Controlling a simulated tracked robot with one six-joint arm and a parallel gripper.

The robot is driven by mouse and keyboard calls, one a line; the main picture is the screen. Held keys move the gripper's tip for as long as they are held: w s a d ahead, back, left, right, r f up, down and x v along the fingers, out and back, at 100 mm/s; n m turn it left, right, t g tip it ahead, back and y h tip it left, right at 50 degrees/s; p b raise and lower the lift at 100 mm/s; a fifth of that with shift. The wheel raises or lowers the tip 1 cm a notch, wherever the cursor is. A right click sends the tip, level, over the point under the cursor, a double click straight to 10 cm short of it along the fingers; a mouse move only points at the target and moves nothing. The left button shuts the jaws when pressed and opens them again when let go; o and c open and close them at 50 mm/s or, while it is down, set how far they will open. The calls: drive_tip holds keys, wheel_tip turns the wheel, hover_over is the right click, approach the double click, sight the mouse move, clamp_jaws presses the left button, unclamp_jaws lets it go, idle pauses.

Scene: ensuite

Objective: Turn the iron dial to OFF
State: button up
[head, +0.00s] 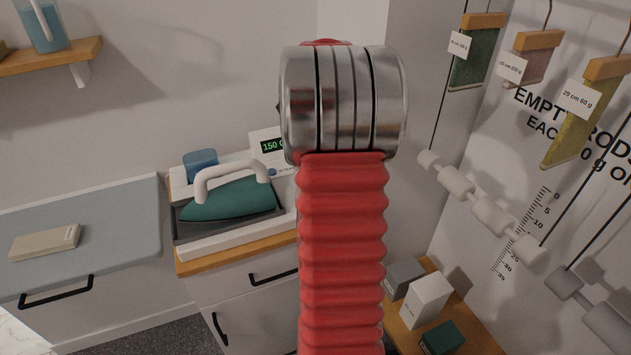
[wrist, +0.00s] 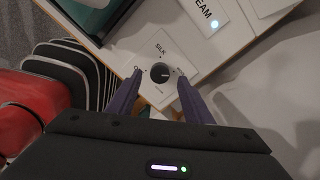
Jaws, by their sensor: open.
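The iron dial (wrist: 160,72) is a small round black knob on a white plate (wrist: 178,48) in the wrist view. A light mark on it seems to point right; its exact setting is hard to read. SILK is printed above it; the other labels are small or partly covered by the fingers. My gripper (wrist: 159,76) is open, with one purple fingertip on each side of the dial. I cannot tell whether they touch it. In the head view the teal iron (head: 228,202) with a white handle rests in its station; my arm hides the dial.
A display (head: 270,146) reading about 150 stands behind the iron. A wooden edge (wrist: 118,62) borders the dial's unit. A blue-grey counter (head: 90,215) with a beige box (head: 45,242) is at left. Boxes (head: 427,298) on a low wooden shelf and hanging rods are at right.

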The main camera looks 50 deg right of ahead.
drive_tip(key=shift+f, duration=1.65)
drive_tip(key=shift+c, duration=0.5)
drive_tip(key=c, duration=1)
